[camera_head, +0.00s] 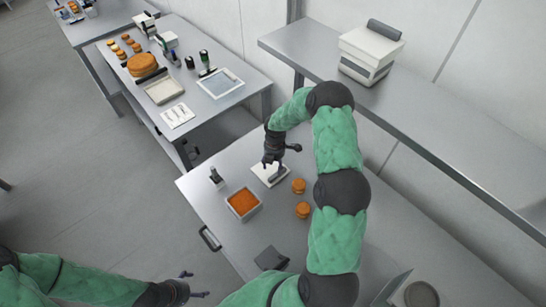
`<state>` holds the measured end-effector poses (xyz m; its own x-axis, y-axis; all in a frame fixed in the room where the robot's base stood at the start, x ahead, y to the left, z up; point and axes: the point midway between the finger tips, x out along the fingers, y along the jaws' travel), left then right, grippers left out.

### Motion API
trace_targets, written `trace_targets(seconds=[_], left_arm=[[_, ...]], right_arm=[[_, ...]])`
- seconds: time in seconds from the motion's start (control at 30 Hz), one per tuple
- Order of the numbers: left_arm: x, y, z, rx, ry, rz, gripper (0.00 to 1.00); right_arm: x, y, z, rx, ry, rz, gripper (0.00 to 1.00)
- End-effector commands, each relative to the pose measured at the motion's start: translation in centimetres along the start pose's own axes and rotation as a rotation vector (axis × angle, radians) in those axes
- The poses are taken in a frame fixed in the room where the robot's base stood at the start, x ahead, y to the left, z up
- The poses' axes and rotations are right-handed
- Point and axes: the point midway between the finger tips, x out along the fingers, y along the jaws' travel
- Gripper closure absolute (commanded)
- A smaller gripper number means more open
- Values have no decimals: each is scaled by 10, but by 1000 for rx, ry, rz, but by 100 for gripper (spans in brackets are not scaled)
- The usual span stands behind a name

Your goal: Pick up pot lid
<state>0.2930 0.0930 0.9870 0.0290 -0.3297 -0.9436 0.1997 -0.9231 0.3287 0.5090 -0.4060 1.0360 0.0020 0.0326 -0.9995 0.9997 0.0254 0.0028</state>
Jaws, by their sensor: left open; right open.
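The pot lid (259,168) looks like a white square plate with a grey bar handle. It lies flat on the grey table (215,165), behind a square pot (232,211) with orange filling. My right gripper (283,156) is open just above the lid, close to its handle. It partly hides the lid, and I cannot tell whether it touches the handle. My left gripper (197,285) is open and empty at the lower left, in front of the table and away from the lid.
Orange rounds (298,186) sit right of the pot, near my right arm. A small dark-topped tool (216,177) stands left of it. A dark block (271,258) and a round grey item (421,294) are nearer. A raised shelf (450,130) runs along the wall.

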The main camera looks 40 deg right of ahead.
Motion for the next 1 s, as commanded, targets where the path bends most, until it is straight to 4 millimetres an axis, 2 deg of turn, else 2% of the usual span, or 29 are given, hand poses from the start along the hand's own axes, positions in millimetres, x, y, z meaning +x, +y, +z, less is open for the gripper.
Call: trace_targets(seconds=[0.1,0.2,0.5,0.77,1.0], left_arm=[[0,-1,1,-2,-2,0,17],[4,-2,1,-2,-2,0,17],[28,-10,0,-2,-2,0,17],[35,-13,-1,-2,-1,0,17],[52,-19,-1,-1,-1,0,17]], right_arm=[[-5,1,14,-52,-22,-10,42],[-1,1,18,-66,-27,-13,42],[42,1,19,-63,-26,-12,42],[57,2,20,-62,-26,-11,42],[90,6,24,-62,-25,-11,42]])
